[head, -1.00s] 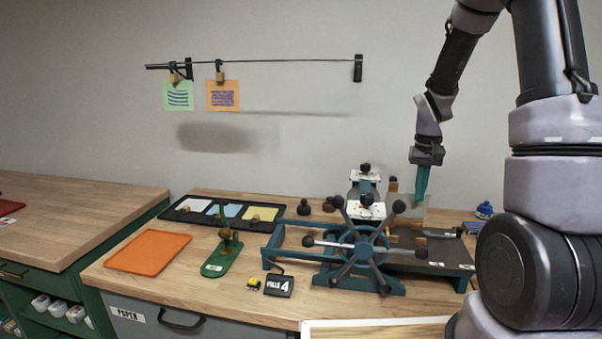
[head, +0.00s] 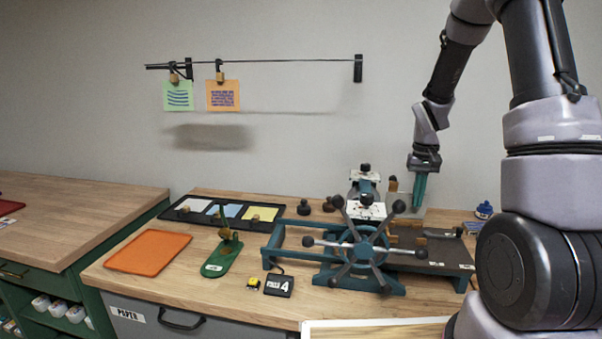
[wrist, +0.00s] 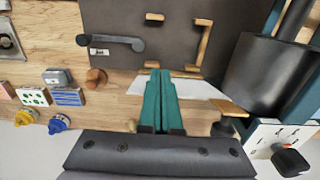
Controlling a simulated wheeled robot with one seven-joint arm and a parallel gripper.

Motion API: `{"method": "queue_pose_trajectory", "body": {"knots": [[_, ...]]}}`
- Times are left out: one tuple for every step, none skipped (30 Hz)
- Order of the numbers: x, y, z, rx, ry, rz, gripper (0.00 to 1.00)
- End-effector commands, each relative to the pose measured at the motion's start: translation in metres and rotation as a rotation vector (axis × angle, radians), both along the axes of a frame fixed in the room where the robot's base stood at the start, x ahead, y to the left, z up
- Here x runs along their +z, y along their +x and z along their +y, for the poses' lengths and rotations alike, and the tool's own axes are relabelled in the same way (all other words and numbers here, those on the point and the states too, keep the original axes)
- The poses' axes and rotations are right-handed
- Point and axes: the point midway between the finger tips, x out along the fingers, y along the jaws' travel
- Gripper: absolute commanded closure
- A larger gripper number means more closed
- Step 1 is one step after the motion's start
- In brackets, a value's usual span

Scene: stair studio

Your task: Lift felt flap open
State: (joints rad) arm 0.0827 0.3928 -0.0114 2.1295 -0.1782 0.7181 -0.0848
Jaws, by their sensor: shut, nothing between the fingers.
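My gripper (head: 418,200) points down behind the bed of the teal press, its two teal fingers together and empty. In the wrist view the closed fingers (wrist: 158,75) end in front of a pale, thin sheet (wrist: 200,88) at the bed's edge. This sheet may be the felt flap; I cannot tell for sure, nor whether the fingers touch it. In the head view a pale sheet also shows beside the fingers. The dark press bed (wrist: 190,10) carries wooden corner pieces (wrist: 203,45) and a grey handle (wrist: 112,40).
The press's spoked wheel (head: 362,248) faces the front, and its black roller (wrist: 265,72) lies right of my fingers in the wrist view. Stamps (wrist: 68,97) and ink bottles (wrist: 58,123) stand on the left there. An orange mat (head: 148,252) lies on the bench's left.

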Motion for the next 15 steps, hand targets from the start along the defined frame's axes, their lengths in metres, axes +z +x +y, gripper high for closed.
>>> {"method": "queue_pose_trajectory", "body": {"knots": [[0.000,0.003,-0.001,0.000,0.000,0.000,1.00],[0.000,0.004,-0.001,0.000,0.000,0.001,1.00],[0.000,0.006,-0.001,-0.001,0.000,0.001,1.00],[0.000,0.008,-0.002,-0.001,0.000,0.001,1.00],[0.000,0.009,-0.002,-0.001,0.000,0.001,1.00],[0.000,0.011,-0.002,0.000,0.000,0.002,1.00],[0.000,0.012,-0.003,0.000,0.000,0.002,1.00],[0.000,0.014,-0.003,0.000,0.000,0.001,1.00],[0.000,0.016,-0.004,0.000,0.000,0.001,1.00],[0.001,0.017,-0.004,0.001,0.000,0.000,1.00],[0.001,0.019,-0.004,0.001,0.000,0.000,1.00],[0.001,0.021,-0.005,0.001,-0.001,0.001,1.00],[0.001,0.022,-0.005,0.001,-0.001,0.001,1.00],[0.001,0.023,-0.005,0.000,-0.001,0.002,1.00],[0.001,0.025,-0.005,0.000,0.000,0.002,1.00]]}}
